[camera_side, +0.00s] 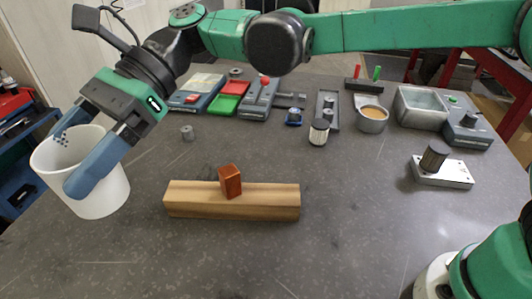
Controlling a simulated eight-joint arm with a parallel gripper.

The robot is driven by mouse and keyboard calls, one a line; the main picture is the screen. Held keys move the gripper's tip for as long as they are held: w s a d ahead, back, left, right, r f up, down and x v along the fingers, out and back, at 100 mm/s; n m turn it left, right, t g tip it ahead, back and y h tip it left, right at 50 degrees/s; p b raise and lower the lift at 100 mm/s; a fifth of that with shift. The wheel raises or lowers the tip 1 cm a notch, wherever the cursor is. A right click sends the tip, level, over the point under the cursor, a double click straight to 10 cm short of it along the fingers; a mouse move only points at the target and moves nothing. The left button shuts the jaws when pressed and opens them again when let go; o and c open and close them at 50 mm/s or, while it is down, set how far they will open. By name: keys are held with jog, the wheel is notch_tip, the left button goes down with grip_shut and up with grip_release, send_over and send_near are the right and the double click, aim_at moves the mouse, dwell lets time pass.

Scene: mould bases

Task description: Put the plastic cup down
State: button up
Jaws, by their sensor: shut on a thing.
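A white plastic cup (107,196) is at the left of the side view, near the table's left edge. It looks upright or nearly so, with its open top facing up. My gripper (78,159) reaches down from the upper right and is shut on the cup. One blue finger lies across the near side of the cup and the other shows at its rim on the far side. I cannot tell whether the cup's bottom touches the grey table (255,262) or is slightly above it.
A wooden beam (270,202) with a red-brown block (230,181) stands right of the cup. A small grey cylinder (187,132) is behind. Trays and devices line the back, including a metal bin (421,106). The front of the table is clear.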

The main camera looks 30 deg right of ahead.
jog(key=w+d+m+t+h, duration=0.1)
jog(key=w+d+m+t, duration=0.35)
jog(key=w+d, duration=0.4)
jog(key=w+d+m+t+h, duration=0.1)
jog(key=w+d+m+t, duration=0.4)
jog(key=d, duration=0.7)
jog(key=w+d+m+t+h, duration=0.1)
jog(key=w+d+m+t, duration=0.35)
jog(key=w+d, duration=0.5)
jog(key=shift+n, duration=0.3)
jog(key=shift+s+d+f, duration=0.3)
jog(key=shift+f, duration=3)
jog(key=shift+s+d+f, duration=0.25)
jog(key=shift+f, duration=3)
jog(key=shift+s+d+f, duration=0.3)
jog(key=shift+f, duration=3)
jog(key=shift+f, duration=0.15)
jog(key=o, duration=1.1)
